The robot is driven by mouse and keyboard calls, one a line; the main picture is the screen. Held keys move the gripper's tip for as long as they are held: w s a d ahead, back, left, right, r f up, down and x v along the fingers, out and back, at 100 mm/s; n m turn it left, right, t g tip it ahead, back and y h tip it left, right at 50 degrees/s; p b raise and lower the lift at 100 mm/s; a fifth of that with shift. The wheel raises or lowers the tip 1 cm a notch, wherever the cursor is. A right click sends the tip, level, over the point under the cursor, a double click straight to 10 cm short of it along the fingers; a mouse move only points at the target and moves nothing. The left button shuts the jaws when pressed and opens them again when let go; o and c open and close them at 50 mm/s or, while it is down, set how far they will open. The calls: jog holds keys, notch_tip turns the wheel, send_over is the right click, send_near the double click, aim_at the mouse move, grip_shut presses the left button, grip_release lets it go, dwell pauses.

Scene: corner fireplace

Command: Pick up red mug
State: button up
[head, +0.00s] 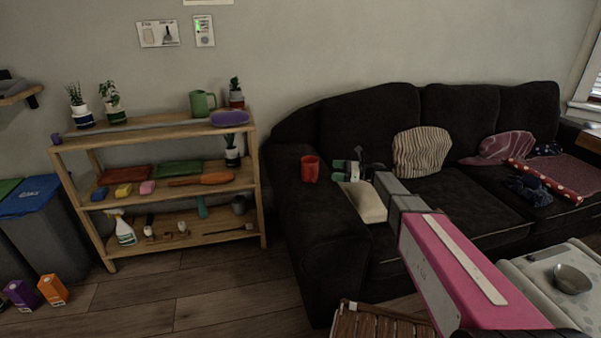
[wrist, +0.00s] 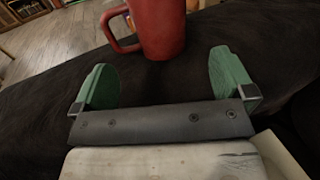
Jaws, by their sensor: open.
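The red mug (head: 310,169) stands upright on the left arm of the dark sofa in the head view. In the wrist view the red mug (wrist: 160,28) is just beyond the fingertips, its handle on the left and its top cut off by the frame. My gripper (head: 344,171) is close to the right of the mug in the head view. Its two green fingers are spread wide and empty in the wrist view (wrist: 165,72), with the mug ahead of the gap and not between them.
The dark sofa (head: 335,225) holds a striped cushion (head: 422,152) and blankets. A wooden slatted item (head: 370,324) lies low in front. Floor between shelf and sofa is clear.

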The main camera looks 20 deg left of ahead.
aim_at(311, 169)
jog(key=shift+s+a, duration=0.3)
jog(key=shift+a, duration=1.55)
jog(key=shift+s+a, duration=0.35)
jog(key=shift+a, duration=1.45)
jog(key=shift+s+a, duration=0.3)
jog(key=shift+a, duration=1.55)
jog(key=c, duration=1.1)
